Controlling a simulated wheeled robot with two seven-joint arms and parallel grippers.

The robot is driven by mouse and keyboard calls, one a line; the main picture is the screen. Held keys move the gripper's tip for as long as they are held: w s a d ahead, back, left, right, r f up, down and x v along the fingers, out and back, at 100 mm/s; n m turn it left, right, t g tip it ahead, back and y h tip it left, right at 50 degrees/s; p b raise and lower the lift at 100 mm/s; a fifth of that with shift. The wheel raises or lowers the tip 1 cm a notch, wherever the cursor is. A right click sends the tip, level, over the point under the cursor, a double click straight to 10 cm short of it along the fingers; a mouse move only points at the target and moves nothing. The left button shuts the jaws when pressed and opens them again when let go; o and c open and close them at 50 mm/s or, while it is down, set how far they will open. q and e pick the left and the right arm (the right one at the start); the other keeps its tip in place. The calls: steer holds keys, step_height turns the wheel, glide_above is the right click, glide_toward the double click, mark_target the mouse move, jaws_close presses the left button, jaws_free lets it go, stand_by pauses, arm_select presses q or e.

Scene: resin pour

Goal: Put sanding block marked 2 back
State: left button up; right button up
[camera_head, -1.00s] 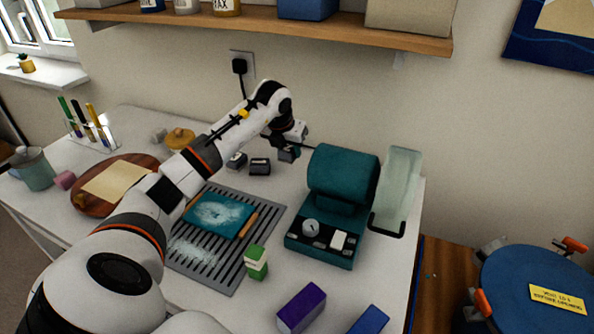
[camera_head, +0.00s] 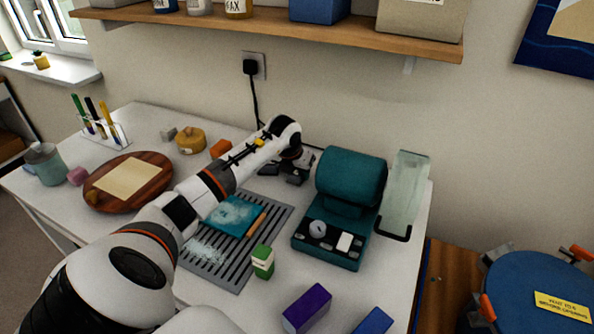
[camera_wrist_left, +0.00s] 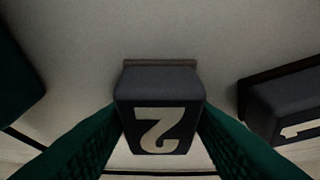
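The sanding block marked 2 (camera_wrist_left: 158,115) is dark grey with a pale numeral, between the green fingers of my left gripper (camera_wrist_left: 160,135) in the left wrist view. Both fingers appear to touch its sides. In the head view my left gripper (camera_head: 295,163) is low over the table behind the grey slatted mat, with the block (camera_head: 297,177) at its tip, at or very near the tabletop. Another dark block (camera_head: 269,168) stands just left of it; the block marked 1 (camera_wrist_left: 287,112) shows at the right of the wrist view. My right gripper is not in view.
A teal machine (camera_head: 347,185) stands close to the right of my left gripper. The slatted mat (camera_head: 228,278) bears a teal dusty panel (camera_head: 232,214). A green-and-white block (camera_head: 262,261) and a purple block (camera_head: 307,308) are nearer. A shelf (camera_head: 300,32) hangs above.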

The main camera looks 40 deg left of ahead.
arm_select(q)
steer(key=o, duration=0.3)
steer(key=shift+r, duration=0.2)
steer(key=shift+s+r, duration=0.1)
steer(key=shift+r, duration=0.25)
steer(key=b+v, duration=0.1)
steer(key=v, duration=1)
steer(key=shift+r, duration=0.1)
